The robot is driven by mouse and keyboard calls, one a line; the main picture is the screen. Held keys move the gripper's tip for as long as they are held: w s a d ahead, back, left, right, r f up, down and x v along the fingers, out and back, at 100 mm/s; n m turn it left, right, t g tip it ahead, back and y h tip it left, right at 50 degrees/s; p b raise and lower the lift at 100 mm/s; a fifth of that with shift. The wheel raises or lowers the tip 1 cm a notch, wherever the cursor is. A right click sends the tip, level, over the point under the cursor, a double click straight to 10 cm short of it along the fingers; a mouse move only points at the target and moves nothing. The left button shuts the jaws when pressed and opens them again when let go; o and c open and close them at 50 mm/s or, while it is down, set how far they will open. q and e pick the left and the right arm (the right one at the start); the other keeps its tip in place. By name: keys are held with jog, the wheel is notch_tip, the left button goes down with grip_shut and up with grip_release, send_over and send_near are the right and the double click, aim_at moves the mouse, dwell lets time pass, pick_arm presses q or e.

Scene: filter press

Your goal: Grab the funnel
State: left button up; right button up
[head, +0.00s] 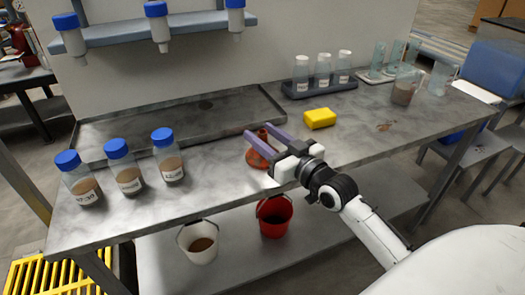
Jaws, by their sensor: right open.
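An orange-red funnel (258,157) sits on the metal bench near its front edge, its narrow end pointing up. My left gripper is not in view.
A yellow sponge (320,118) lies right of the gripper. Blue-capped bottles (124,168) stand on the left of the bench (215,185). A rack of white-capped bottles (322,84) and a jug (405,89) stand at the back right. Buckets (274,216) sit below.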

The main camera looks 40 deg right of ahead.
jog(key=shift+w, duration=0.3)
grip_shut()
